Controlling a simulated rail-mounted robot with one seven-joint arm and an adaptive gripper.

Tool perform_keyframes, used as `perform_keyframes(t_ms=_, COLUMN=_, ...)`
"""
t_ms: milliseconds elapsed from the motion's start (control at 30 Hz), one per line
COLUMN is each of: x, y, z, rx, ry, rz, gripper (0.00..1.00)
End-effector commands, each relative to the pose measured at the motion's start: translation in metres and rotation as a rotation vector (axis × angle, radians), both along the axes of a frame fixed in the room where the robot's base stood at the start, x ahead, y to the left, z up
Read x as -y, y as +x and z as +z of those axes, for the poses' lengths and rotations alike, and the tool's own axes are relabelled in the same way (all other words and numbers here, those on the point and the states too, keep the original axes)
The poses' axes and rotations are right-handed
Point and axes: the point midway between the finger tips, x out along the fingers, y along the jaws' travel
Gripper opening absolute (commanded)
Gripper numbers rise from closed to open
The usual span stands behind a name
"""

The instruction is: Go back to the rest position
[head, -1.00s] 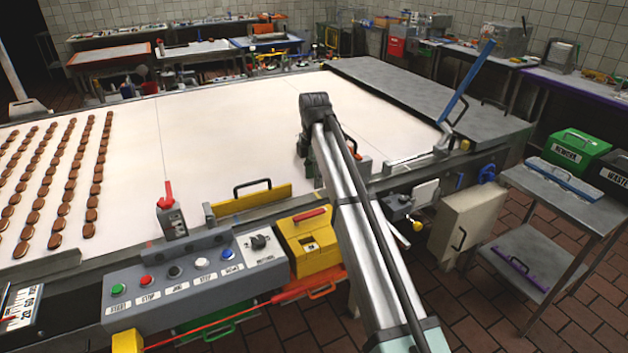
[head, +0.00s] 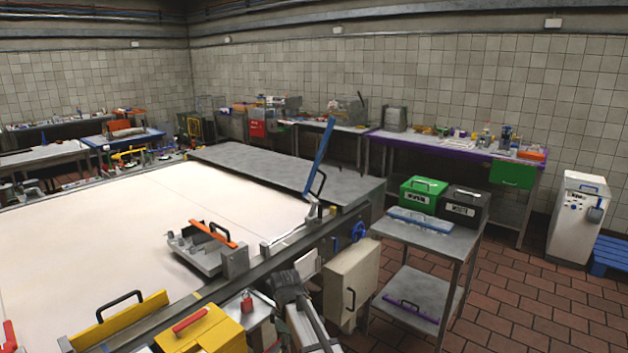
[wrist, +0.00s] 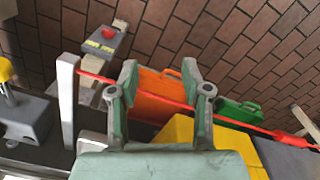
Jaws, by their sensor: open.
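My gripper (wrist: 160,85) shows in the wrist view with its two fingers spread apart and nothing between them. Past the fingers are an orange case (wrist: 160,97), a red bar (wrist: 235,117) and the brick floor. In the head view, part of my arm (head: 300,315) is at the bottom, beside the front edge of the white belt (head: 130,225). The gripper itself does not show in the head view.
A yellow box (head: 205,335) is left of my arm. A grey cart (head: 425,240) carries green (head: 422,195) and black (head: 463,203) boxes. Brick floor is open at right.

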Motion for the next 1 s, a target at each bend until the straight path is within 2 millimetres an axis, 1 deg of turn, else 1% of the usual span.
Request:
perform_keyframes(t_ms=33, x=0.033, y=-0.02, z=-0.02, rx=-0.005, ry=-0.002, rz=-0.11, gripper=0.48)
perform_keyframes(t_ms=67, x=0.048, y=-0.027, z=-0.03, rx=-0.005, ry=-0.002, rz=-0.182, gripper=0.48)
perform_keyframes(t_ms=100, x=0.07, y=-0.039, z=-0.044, rx=-0.005, ry=-0.001, rz=-0.28, gripper=0.48)
perform_keyframes(t_ms=167, x=0.101, y=-0.057, z=-0.064, rx=-0.004, ry=-0.001, rz=-0.431, gripper=0.48)
perform_keyframes(t_ms=200, x=0.12, y=-0.069, z=-0.075, rx=-0.004, ry=-0.001, rz=-0.529, gripper=0.48)
perform_keyframes(t_ms=300, x=0.16, y=-0.099, z=-0.099, rx=-0.002, ry=0.0, rz=-0.75, gripper=0.48)
perform_keyframes(t_ms=400, x=0.191, y=-0.127, z=-0.117, rx=-0.002, ry=0.0, rz=-0.94, gripper=0.48)
perform_keyframes(t_ms=500, x=0.215, y=-0.153, z=-0.13, rx=0.0, ry=0.001, rz=-1.108, gripper=0.48)
perform_keyframes(t_ms=667, x=0.249, y=-0.198, z=-0.146, rx=0.0, ry=0.002, rz=-1.363, gripper=0.48)
perform_keyframes(t_ms=767, x=0.247, y=-0.206, z=-0.165, rx=-0.03, ry=-0.022, rz=-1.368, gripper=0.48)
perform_keyframes(t_ms=867, x=0.247, y=-0.222, z=-0.183, rx=-0.065, ry=-0.05, rz=-1.365, gripper=0.48)
perform_keyframes(t_ms=1000, x=0.247, y=-0.251, z=-0.209, rx=-0.12, ry=-0.094, rz=-1.362, gripper=0.48)
